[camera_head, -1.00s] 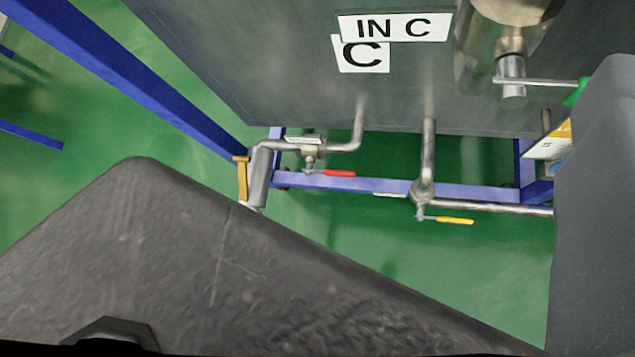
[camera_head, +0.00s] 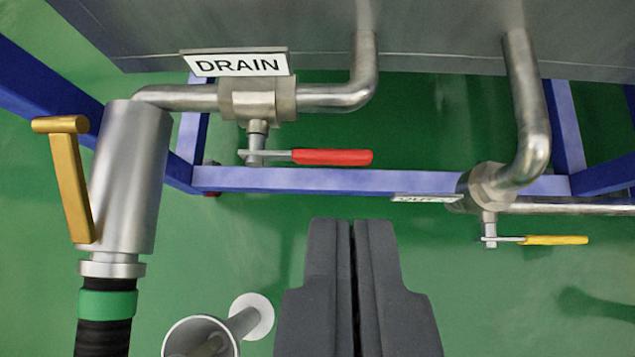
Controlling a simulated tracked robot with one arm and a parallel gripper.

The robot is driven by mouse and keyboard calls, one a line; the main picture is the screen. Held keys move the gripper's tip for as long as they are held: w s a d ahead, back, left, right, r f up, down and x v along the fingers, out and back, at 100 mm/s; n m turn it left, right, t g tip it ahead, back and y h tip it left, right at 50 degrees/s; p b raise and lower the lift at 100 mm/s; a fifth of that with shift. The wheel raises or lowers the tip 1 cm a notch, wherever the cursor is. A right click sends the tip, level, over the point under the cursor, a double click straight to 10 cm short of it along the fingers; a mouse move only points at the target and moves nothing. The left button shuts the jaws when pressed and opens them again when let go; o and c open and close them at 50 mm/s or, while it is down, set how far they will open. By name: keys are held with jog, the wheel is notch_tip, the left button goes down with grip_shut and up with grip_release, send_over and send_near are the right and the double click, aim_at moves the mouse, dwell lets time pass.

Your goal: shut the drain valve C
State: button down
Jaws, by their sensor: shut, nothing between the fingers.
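The drain valve (camera_head: 257,103) sits on a steel pipe under the tank, with a white DRAIN label (camera_head: 236,63) on it. Its red handle (camera_head: 330,157) points right, lying along the line of the pipe. My gripper (camera_head: 351,228) is in the lower middle of the view, its two dark fingers shut together and empty. The fingertips appear below the red handle in the picture, apart from it.
A second valve (camera_head: 487,188) with a yellow handle (camera_head: 555,240) is at right. A hose coupling (camera_head: 130,180) with a brass lever (camera_head: 70,180) is at left. A blue frame bar (camera_head: 400,181) runs behind the handles. A grey open-ended tube (camera_head: 200,338) stands at bottom left.

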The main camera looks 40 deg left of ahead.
jog(key=shift+a, duration=0.2)
jog(key=b, duration=0.4)
send_over(337, 163)
jog(key=s, duration=0.1)
jog(key=f, duration=0.9)
jog(key=shift+d+f, duration=0.3)
jog(key=shift+f+b, duration=0.5)
jog(key=shift+f, duration=0.25)
